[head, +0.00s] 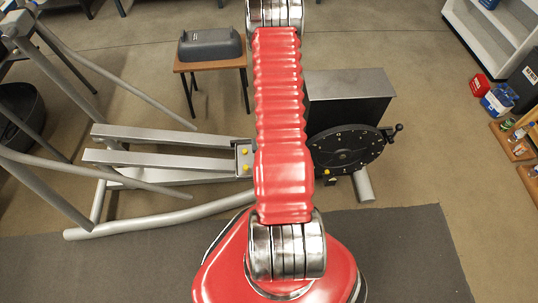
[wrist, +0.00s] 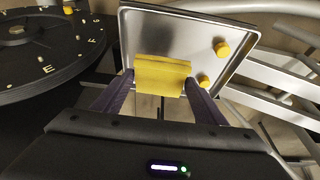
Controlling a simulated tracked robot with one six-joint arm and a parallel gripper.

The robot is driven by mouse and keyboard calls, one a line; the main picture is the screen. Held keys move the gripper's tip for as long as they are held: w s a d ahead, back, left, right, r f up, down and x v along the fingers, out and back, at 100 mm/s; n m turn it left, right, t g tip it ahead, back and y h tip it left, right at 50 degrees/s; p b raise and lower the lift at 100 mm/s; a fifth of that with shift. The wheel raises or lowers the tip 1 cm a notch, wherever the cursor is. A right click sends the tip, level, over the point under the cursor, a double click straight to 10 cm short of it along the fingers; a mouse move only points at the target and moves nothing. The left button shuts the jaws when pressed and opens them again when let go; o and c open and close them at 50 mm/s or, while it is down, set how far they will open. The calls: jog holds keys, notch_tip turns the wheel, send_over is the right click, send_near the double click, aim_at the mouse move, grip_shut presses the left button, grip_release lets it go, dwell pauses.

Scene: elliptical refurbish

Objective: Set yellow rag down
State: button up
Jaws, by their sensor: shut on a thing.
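In the wrist view my gripper (wrist: 160,95) is shut on a yellow rag (wrist: 162,74), a folded block held between the two purple-grey fingers. The rag is in front of a shiny metal panel (wrist: 188,40) with two yellow knobs on it. I cannot tell whether the rag touches the panel. In the head view my red arm crosses the middle of the picture. It hides the gripper and the rag there.
The elliptical's dark crank disc (head: 347,149) and grey housing (head: 348,84) are right of my arm. Its pale rails (head: 165,135) run left. A small wooden table (head: 211,66) bears a grey case (head: 209,46). Bottles and boxes stand at right. A dark mat (head: 410,245) lies in front.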

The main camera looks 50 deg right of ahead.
jog(key=shift+f, duration=2.1)
jog(key=o, duration=1)
jog(key=v, duration=1.2)
